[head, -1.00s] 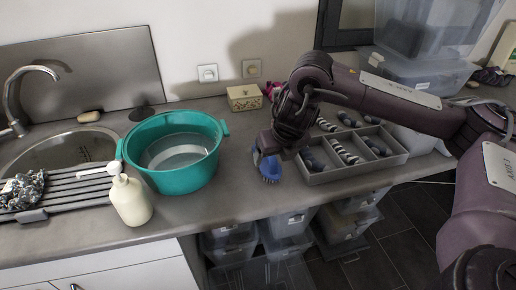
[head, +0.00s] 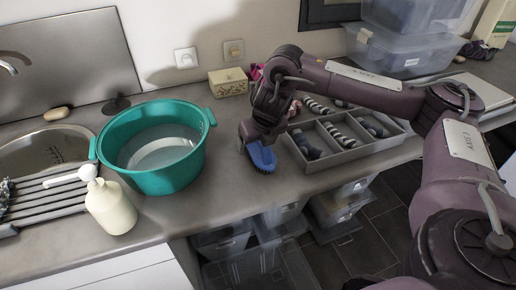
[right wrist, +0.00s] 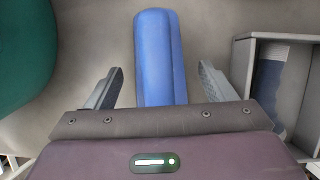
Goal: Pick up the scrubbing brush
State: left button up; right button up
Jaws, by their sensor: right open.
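The blue scrubbing brush (head: 262,157) lies on the grey countertop between the teal basin and the divided sock tray. In the right wrist view the brush (right wrist: 160,58) runs lengthwise between the two fingers of my right gripper (right wrist: 160,88), with a gap on each side. The gripper is open around the near part of the brush and does not visibly touch it with its fingers. In the head view my right gripper (head: 251,138) is just above and behind the brush, and its fingers are mostly hidden. My left gripper is not in view.
The teal basin (head: 188,172) with water stands left of the brush. The grey divided tray (head: 322,164) with rolled socks is close on its right. A soap dispenser (head: 110,205) and sink are farther left. A small box (head: 228,82) stands behind. The counter's front edge is near.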

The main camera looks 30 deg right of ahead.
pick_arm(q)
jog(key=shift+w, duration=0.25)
pick_arm(e)
jog(key=c, duration=1.1)
jog(key=shift+c, duration=0.2)
